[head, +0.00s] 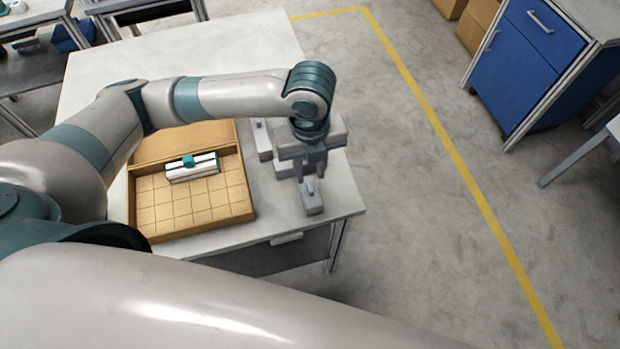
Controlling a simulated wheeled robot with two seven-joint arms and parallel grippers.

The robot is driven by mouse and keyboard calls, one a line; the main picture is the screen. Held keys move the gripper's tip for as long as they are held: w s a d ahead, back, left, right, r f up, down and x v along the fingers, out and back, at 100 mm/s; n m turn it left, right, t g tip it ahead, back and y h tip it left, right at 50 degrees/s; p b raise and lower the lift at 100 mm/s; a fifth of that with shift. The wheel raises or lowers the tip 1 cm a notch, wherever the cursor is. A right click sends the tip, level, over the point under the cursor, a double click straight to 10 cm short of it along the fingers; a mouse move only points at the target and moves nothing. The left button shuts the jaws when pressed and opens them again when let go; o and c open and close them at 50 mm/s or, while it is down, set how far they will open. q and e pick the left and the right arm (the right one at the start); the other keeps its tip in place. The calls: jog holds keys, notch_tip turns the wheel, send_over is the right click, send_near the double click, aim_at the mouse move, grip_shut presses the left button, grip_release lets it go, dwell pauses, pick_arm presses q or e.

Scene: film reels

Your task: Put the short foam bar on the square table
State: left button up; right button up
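Several small grey bars stand at the right side of the pale table (210,55). One grey bar (313,203) with a small knob on top is near the table's right front corner, and another grey bar (262,142) is farther back. I cannot tell for sure which is the short foam bar. My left gripper (312,176) points down right over the front bar. Its fingertips are at or just above the knob, and whether they touch it is unclear. My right gripper is out of view; a pale arm link of mine crosses the bottom.
A tan gridded tray (150,233) on the table holds a white and teal block (192,168). A blue cabinet (512,70) stands at the upper right. A yellow line (450,150) runs over open grey floor. I cannot tell which table is the square one.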

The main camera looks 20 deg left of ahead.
aim_at(310, 187)
pick_arm(q)
notch_tip(310, 187, up, 6)
jog(key=shift+b, duration=0.45)
jog(key=shift+s, duration=0.1)
dwell(0.3)
